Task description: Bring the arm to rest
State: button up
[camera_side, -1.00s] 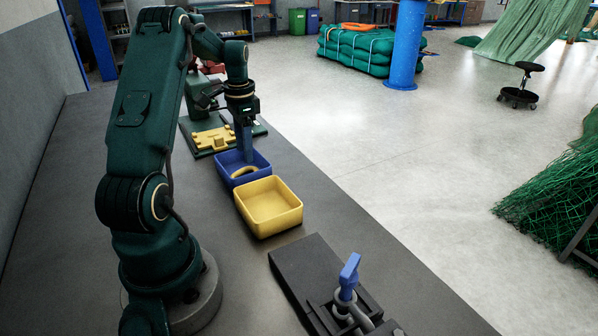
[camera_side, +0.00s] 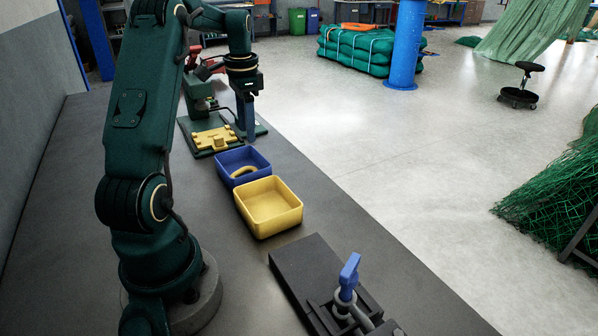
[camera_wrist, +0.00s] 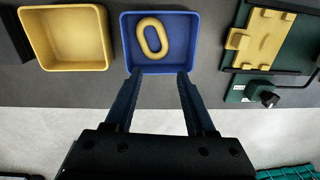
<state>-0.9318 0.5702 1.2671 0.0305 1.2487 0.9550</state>
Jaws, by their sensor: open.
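My gripper (camera_side: 246,127) is raised above the bench near the green fixture, beyond the blue bin. In the wrist view its two dark blue fingers (camera_wrist: 158,77) stand apart with nothing between them. The wrist view shows a yellow ring-shaped part (camera_wrist: 152,36) lying inside the blue bin (camera_wrist: 127,62). The same ring shows partly in the blue bin (camera_side: 226,156) in the side view. My gripper is clear of the ring.
An empty yellow bin (camera_side: 291,217) stands nearer on the bench. A green fixture with a yellow plate (camera_side: 213,137) lies at the far end. A dark block with a blue-handled valve (camera_side: 349,276) is in front. The bench between the block and my base is bare.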

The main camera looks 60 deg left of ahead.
jog(key=w+d+r+m+t, duration=0.15)
jog(key=d+r, duration=0.35)
jog(key=d, duration=0.5)
jog(key=w+d+r+m+t, duration=0.1)
jog(key=d+r+m+t, duration=0.1)
jog(key=d+r, duration=0.5)
jog(key=s+d+f+n+t, duration=0.1)
jog(key=s+d+f+n, duration=0.1)
jog(key=s+d, duration=0.3)
jog(key=s+d+f+n+t, duration=0.1)
jog(key=s+d+f+n, duration=0.1)
jog(key=s+d+f, duration=0.3)
jog(key=d, duration=0.3)
jog(key=shift+f+h, duration=0.15)
jog(key=shift+h, duration=0.25)
